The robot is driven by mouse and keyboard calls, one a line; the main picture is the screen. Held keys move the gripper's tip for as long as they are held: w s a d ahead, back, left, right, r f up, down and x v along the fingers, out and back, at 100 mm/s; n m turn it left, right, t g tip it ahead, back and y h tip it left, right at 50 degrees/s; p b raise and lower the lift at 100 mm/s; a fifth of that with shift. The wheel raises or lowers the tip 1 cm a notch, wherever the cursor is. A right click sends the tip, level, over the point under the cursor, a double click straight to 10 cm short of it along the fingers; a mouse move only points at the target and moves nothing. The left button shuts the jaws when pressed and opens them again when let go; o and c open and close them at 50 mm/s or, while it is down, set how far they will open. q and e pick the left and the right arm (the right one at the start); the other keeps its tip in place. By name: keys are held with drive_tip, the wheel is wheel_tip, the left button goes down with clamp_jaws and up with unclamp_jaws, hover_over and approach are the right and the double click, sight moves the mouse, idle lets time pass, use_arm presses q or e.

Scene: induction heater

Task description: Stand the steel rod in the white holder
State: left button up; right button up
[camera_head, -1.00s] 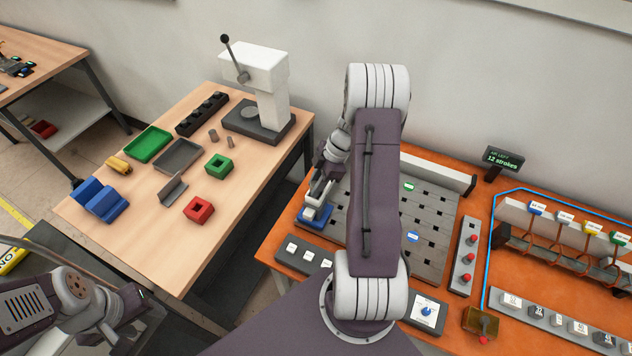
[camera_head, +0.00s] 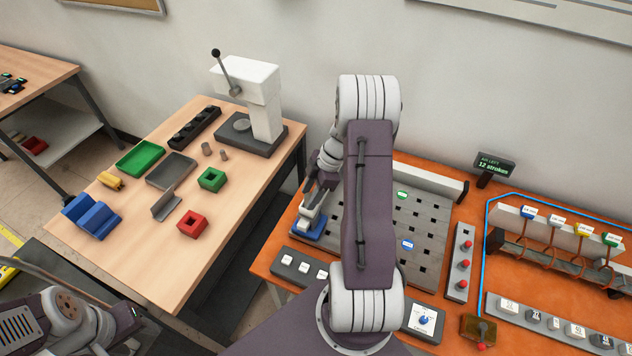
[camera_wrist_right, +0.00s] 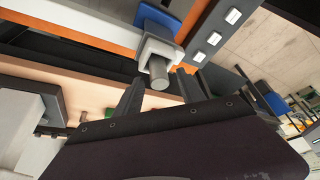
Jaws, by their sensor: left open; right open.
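The white holder with a blue base (camera_head: 310,226) is at the left edge of the grey slotted plate. In the right wrist view, the grey steel rod (camera_wrist_right: 158,74) sticks out of the opening of the white holder (camera_wrist_right: 158,51), in line with it. My right gripper (camera_wrist_right: 160,84) is open there, with one finger on each side of the rod's free end and gaps visible. In the head view, my right gripper (camera_head: 318,194) is just above the holder and hides most of the rod. My left gripper (camera_head: 130,318) is at the bottom left, away from both; its fingers are hardly visible.
A wooden table (camera_head: 150,250) at left carries a press (camera_head: 250,95), trays, blue blocks and red and green square blocks. A button strip (camera_head: 300,264) lies in front of the holder. Red hooks and a labelled rack (camera_head: 555,250) stand at right.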

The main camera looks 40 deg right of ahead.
drive_tip(key=b+v, duration=0.2)
drive_tip(key=v, duration=0.9)
drive_tip(key=s+a+f+m+h, duration=0.2)
drive_tip(key=a+m, duration=0.4)
drive_tip(key=a, duration=0.4)
drive_tip(key=s+a+f+m+h, duration=0.2)
drive_tip(key=s+a+f+m, duration=0.2)
drive_tip(key=s+a+m, duration=0.3)
drive_tip(key=a, duration=0.2)
drive_tip(key=shift+a+g, duration=0.3)
drive_tip(key=shift+a, duration=0.05)
drive_tip(key=shift+a, duration=0.15)
drive_tip(key=shift+s, duration=0.15)
